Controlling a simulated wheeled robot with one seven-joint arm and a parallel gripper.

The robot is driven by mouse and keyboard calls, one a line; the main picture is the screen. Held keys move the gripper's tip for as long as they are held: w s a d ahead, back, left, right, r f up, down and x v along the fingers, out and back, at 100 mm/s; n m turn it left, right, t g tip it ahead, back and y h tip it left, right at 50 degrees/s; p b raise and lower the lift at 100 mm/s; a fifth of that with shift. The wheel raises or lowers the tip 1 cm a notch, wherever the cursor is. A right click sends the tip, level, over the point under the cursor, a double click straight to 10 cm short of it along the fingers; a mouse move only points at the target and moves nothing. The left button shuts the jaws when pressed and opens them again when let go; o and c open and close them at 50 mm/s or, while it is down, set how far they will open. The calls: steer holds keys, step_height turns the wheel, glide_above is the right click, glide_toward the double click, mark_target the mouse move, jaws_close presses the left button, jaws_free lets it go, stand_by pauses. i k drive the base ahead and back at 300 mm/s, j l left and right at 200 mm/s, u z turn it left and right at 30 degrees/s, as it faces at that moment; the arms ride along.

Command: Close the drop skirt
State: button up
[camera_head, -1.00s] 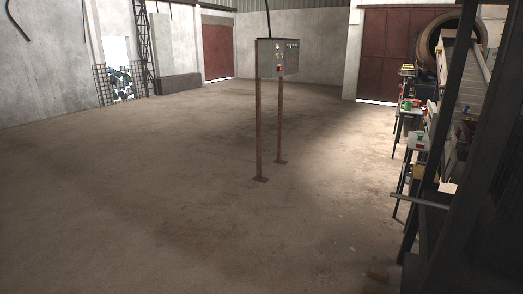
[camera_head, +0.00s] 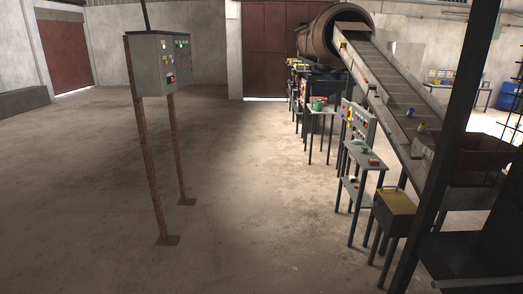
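The trommel drum (camera_head: 322,36) is a rusty open cylinder at the top, right of centre. A sloping conveyor (camera_head: 385,80) runs from its mouth down to the right. No drop skirt can be clearly made out in this view; small parts near the drum and conveyor are too distant to tell. My gripper is not in view.
A grey control box (camera_head: 160,62) stands on two rusty posts at the left. Small tables (camera_head: 356,186) with panels and a yellow box (camera_head: 394,207) line the conveyor. A dark post (camera_head: 440,150) crosses the right foreground. The middle floor (camera_head: 250,190) is clear.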

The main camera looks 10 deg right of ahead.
mark_target(391, 125)
steer(key=i+l+z, duration=0.25)
steer(key=i, duration=1.05)
steer(key=i+j+z, duration=0.3)
steer(key=i, duration=1.05)
steer(key=i+l, duration=0.15)
steer(key=i, duration=0.35)
steer(key=i+l+u, duration=0.1)
steer(key=i, duration=0.35)
steer(key=i+l, duration=0.2)
steer(key=i, duration=0.3)
steer(key=i+l+u, duration=0.1)
steer(key=i, duration=0.35)
steer(key=i+l, duration=0.6)
steer(key=l, duration=0.2)
steer(key=i+l, duration=0.25)
steer(key=l, duration=0.15)
steer(key=i+u, duration=0.05)
